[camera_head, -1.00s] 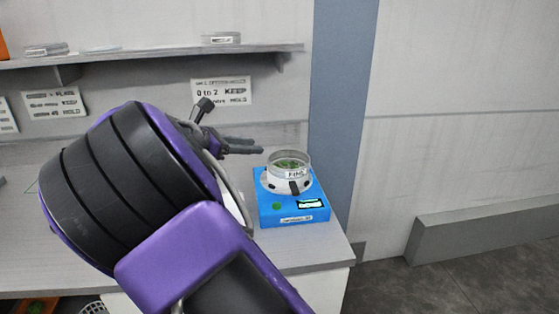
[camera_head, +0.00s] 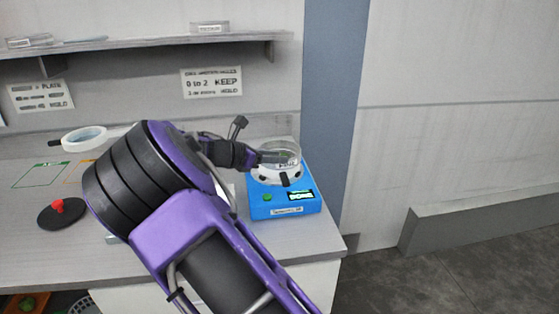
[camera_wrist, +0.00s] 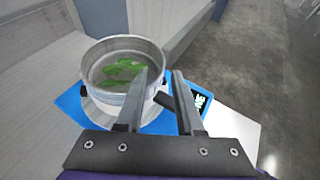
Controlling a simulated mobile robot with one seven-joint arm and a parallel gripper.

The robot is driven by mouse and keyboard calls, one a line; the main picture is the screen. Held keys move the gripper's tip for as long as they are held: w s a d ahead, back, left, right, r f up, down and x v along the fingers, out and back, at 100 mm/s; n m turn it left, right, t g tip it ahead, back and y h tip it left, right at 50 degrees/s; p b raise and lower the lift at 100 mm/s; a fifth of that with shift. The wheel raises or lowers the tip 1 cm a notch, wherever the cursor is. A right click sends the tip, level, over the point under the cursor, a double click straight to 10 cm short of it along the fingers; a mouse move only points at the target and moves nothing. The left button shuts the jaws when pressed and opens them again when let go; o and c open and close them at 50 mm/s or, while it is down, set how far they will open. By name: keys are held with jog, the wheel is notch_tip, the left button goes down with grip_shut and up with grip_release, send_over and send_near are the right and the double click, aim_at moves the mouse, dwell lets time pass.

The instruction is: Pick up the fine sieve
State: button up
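The fine sieve (camera_head: 285,157), a clear-walled round pan with green leaves inside, a small label and a dark tab, sits in a white ring on a blue shaker base (camera_head: 268,210). The base's display appears to read DONE. In the wrist view the sieve (camera_wrist: 103,52) is at upper left, with the leaves visible inside. My gripper (camera_head: 274,157) is at the sieve's near left side in the head view. In the wrist view its two fingers (camera_wrist: 160,72) are apart, with the dark tab showing between them. Whether they touch the sieve I cannot tell.
A white ring-shaped pan with a dark handle (camera_head: 85,138) and a black disc with a red knob (camera_head: 60,213) lie on the counter at left. A shelf (camera_head: 150,48) runs above. A wall stands right of the base.

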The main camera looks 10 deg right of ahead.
aim_at(298, 159)
jog(key=x, duration=0.5)
jog(key=shift+s+d, duration=0.1)
jog(key=shift+d, duration=0.15)
grip_shut()
jog(key=shift+s+f, duration=0.1)
jog(key=shift+f, duration=0.1)
dwell(1.0)
